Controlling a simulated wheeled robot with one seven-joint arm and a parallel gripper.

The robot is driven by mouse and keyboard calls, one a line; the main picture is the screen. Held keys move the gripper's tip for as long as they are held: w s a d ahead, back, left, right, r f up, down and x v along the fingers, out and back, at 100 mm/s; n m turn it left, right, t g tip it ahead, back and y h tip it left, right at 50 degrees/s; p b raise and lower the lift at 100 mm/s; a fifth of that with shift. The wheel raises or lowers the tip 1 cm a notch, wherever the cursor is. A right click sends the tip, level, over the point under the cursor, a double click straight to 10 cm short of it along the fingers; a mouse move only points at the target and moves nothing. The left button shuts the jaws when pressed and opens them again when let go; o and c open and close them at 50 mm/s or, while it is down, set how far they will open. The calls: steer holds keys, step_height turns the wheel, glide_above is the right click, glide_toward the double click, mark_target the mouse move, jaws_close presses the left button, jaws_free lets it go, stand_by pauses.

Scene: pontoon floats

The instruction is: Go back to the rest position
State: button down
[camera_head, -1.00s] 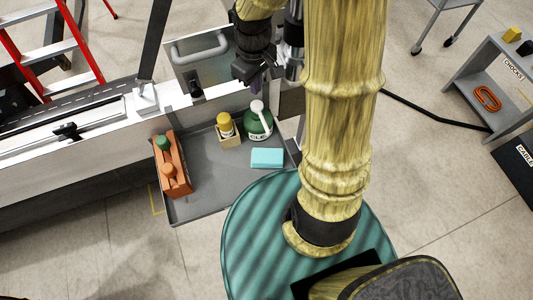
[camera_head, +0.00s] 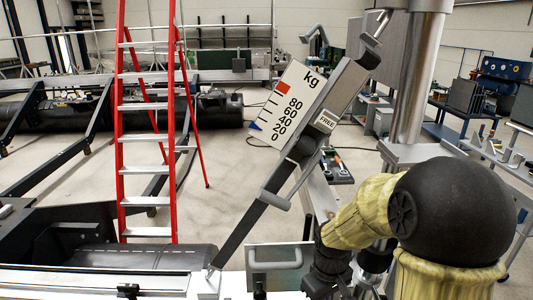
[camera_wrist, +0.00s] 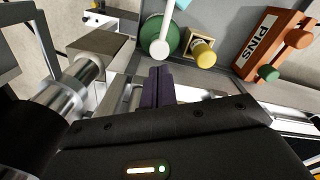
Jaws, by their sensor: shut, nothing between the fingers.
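My gripper (camera_wrist: 158,85) shows in the wrist view, its two dark fingers together with nothing between them. The fingertips are apart from these things. In the head view my yellow-sleeved arm is bent at the lower right. The fingers are hidden there.
A tilted kg scale lever (camera_head: 300,140) marked FREE stands just left of my arm. A flat panel with a handle (camera_head: 275,268) is at the bottom. A red ladder (camera_head: 147,140) stands at the left. Open floor lies beyond.

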steer(key=s+r+m+t, duration=0.2)
steer(key=s+m, duration=0.3)
steer(key=s, duration=0.2)
